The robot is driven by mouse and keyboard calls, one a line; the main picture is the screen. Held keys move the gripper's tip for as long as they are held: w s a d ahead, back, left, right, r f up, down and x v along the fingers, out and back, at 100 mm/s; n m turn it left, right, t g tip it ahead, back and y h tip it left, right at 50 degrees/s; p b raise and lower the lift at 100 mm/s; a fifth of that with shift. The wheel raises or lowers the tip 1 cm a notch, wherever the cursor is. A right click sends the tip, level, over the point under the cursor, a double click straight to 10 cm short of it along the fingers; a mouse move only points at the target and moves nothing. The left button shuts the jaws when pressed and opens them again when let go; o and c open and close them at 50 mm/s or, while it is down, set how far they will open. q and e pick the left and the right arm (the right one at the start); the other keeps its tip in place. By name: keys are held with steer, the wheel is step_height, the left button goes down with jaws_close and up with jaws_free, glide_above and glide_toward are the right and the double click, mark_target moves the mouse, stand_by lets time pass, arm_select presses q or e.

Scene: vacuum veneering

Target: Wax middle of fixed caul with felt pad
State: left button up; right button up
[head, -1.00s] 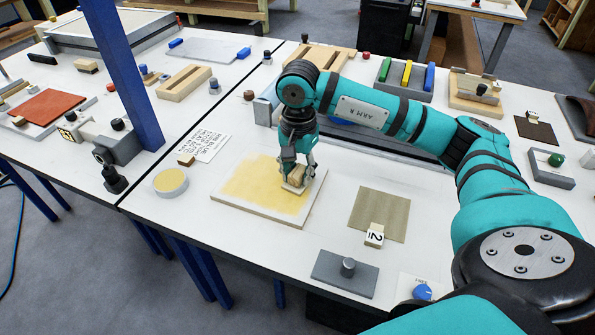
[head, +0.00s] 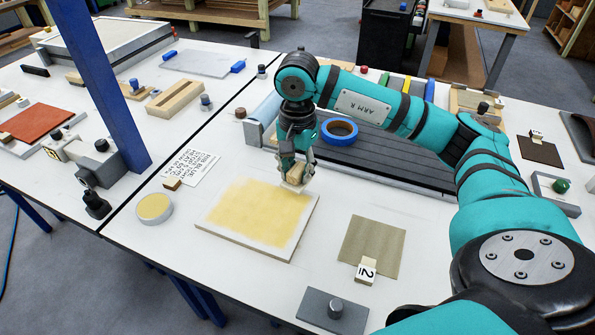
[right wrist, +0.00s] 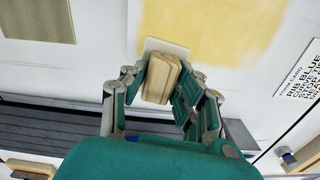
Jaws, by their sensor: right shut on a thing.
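My right gripper (head: 297,172) is shut on the wooden handle of the felt pad (head: 294,187). In the right wrist view, the gripper (right wrist: 160,88) has its fingers on both sides of the wooden handle, and the pale felt of the pad (right wrist: 166,46) shows beyond them. The fixed caul (head: 285,253) is a flat white board with a broad, soft-edged yellow wax patch over its middle. The pad is at the caul's far right edge, by the border of the patch; I cannot tell whether it touches. My left gripper is out of view.
A round tin of yellow wax (head: 154,208) stands left of the caul, near a printed card (head: 197,168). A veneer sheet (head: 375,243) with a number tag lies to the right. A grey plate with a knob (head: 333,312) is in front. A blue tape roll (head: 339,131) lies behind the gripper.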

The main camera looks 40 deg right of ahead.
mark_target(298, 168)
step_height(298, 168, up, 2)
steer(key=shift+p, duration=0.45)
steer(key=shift+w+d+r+p, duration=0.1)
steer(key=shift+d+r+p, duration=0.05)
steer(key=shift+r+p, duration=0.4)
steer(key=shift+r, duration=0.65)
